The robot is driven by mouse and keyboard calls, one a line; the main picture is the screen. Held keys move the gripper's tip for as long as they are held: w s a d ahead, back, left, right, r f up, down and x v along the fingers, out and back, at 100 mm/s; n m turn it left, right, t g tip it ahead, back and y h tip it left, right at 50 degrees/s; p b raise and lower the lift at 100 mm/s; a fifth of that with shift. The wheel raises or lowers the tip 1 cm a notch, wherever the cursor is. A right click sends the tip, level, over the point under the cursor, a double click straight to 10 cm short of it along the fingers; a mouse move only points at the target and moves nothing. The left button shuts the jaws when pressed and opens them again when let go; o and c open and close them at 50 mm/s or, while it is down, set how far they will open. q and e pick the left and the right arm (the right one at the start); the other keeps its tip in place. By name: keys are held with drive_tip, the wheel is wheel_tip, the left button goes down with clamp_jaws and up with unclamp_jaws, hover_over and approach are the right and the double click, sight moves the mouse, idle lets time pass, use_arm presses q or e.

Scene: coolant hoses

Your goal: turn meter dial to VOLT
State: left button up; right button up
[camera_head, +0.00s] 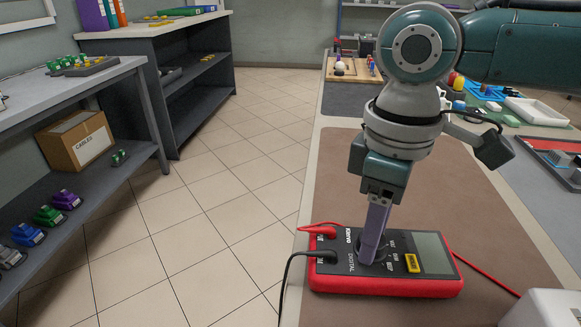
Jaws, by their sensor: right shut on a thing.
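A red-edged multimeter (393,286) lies flat on the brown mat with its grey display (432,252) toward the right. Its dial (384,256) is mostly hidden behind my right gripper (370,258), which points straight down onto it. The fingers are shut on the dial. A red lead plug and a black lead plug sit in the meter's left end. The dial's pointer and the setting it stands at cannot be made out. My left gripper is not in view.
The brown mat (460,205) is mostly clear around the meter. A white box (543,308) stands at the lower right. Trays and small parts lie further back on the bench. A shelf with a cardboard box (78,140) stands at the left, across the tiled floor.

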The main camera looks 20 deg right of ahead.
clamp_jaws()
drive_tip(key=shift+r+m+p, duration=0.2)
drive_tip(key=shift+m+p, duration=0.2)
drive_tip(key=shift+p, duration=0.5)
drive_tip(key=m+p, duration=0.3)
drive_tip(key=p, duration=0.2)
drive_tip(key=shift+a+r+m, duration=0.1)
drive_tip(key=shift+m, duration=0.2)
drive_tip(key=shift+m+p, duration=1)
drive_tip(key=shift+p, duration=0.15)
drive_tip(key=shift+f+m+p, duration=0.25)
drive_tip(key=shift+m+p, duration=0.35)
drive_tip(key=shift+m, duration=0.2)
drive_tip(key=o, duration=1)
unclamp_jaws()
drive_tip(key=shift+c, duration=0.2)
